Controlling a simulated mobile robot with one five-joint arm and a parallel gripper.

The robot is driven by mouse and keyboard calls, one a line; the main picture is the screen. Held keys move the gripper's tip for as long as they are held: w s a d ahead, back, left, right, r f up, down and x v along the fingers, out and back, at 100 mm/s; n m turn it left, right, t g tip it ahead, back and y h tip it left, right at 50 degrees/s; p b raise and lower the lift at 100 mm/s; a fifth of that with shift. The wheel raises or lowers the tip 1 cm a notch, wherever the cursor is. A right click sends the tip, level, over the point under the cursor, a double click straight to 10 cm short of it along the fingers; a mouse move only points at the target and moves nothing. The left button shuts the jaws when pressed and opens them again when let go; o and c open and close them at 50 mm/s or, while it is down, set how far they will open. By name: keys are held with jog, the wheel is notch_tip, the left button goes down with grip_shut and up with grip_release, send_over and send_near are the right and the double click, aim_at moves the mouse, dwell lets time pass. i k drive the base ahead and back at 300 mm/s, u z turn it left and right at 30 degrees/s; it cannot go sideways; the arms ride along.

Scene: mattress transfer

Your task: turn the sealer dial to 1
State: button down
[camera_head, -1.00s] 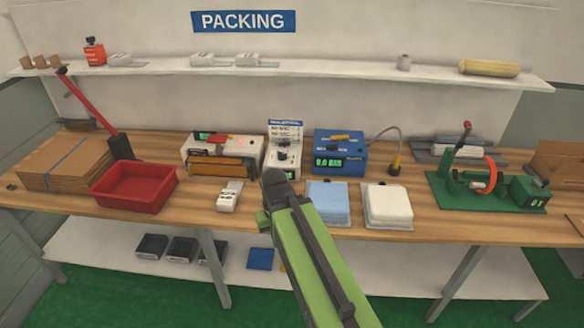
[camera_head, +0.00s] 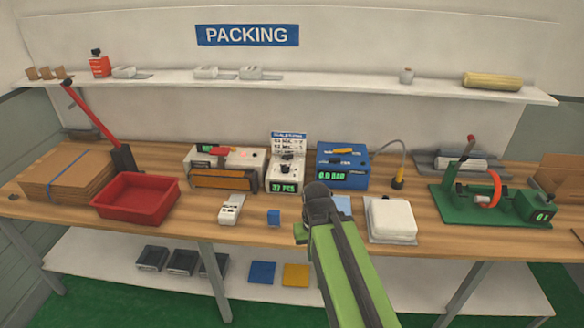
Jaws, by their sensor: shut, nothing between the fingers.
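A white machine (camera_head: 250,164) with a brown front bar, a green display and a red piece on top stands at the back of the bench; it looks like the sealer. A small dark knob shows near its right end, but its setting is too small to read. To its right is a white unit (camera_head: 286,174) with a dial on its face, a green "37 PCS" display and a printed card (camera_head: 289,142) behind it. My gripper (camera_head: 318,192), on the green arm, is shut and empty, in front of the blue machine and apart from the white machines. Its fingertips are hard to make out.
A blue machine (camera_head: 343,178) reads "0.0 BAR". A green fixture (camera_head: 450,203) stands right. A shelf (camera_head: 350,87) runs above.

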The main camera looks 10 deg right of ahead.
aim_at(285, 169)
jog(key=u, duration=0.05)
jog(key=i, duration=1)
jog(key=u, duration=0.4)
jog(key=k, duration=0.75)
jog(key=z, duration=0.3)
jog(key=i, duration=1)
jog(key=z, duration=0.05)
